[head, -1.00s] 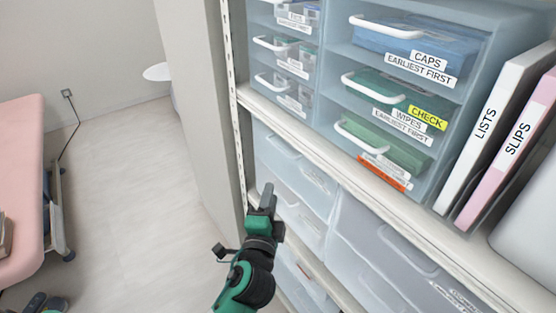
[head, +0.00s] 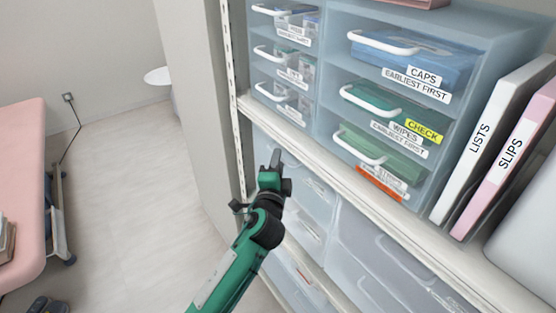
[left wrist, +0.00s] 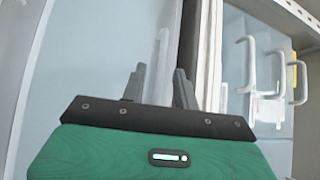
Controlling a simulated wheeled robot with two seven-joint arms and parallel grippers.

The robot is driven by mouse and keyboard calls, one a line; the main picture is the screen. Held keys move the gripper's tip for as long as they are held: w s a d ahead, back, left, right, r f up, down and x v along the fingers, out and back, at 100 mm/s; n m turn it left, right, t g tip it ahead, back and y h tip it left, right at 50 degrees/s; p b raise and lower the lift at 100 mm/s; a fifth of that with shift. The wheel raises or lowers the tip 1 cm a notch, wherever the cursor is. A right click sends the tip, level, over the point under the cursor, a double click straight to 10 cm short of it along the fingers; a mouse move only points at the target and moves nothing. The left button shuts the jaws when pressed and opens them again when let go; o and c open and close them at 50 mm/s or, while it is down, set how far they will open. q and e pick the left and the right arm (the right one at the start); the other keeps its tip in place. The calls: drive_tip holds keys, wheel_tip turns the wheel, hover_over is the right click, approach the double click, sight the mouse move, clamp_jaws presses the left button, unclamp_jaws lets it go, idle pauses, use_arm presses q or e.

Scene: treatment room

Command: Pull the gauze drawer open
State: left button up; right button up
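A left column of small clear drawers with white bar handles stands on the shelf: a top drawer (head: 290,20), a middle drawer (head: 285,62) and a bottom drawer (head: 282,98). Their labels are too small to read surely, so I cannot tell which is the gauze drawer. All look shut. My left gripper (head: 276,160) is below this column, in front of the lower bins, touching no handle. In the left wrist view, the left gripper (left wrist: 159,88) has its fingers apart with nothing between them. White handles (left wrist: 245,66) show to its right. My right gripper is not in view.
Wider drawers for caps (head: 420,62), wipes (head: 385,105) and a green-filled one (head: 375,150) stand to the right. The shelf edge (head: 350,182) juts above large lower bins (head: 390,250). A post (head: 234,100) stands left.

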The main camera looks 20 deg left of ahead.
use_arm(q)
drive_tip(key=shift+w, duration=0.35)
drive_tip(key=shift+c, duration=0.4)
clamp_jaws()
drive_tip(key=shift+a, duration=0.1)
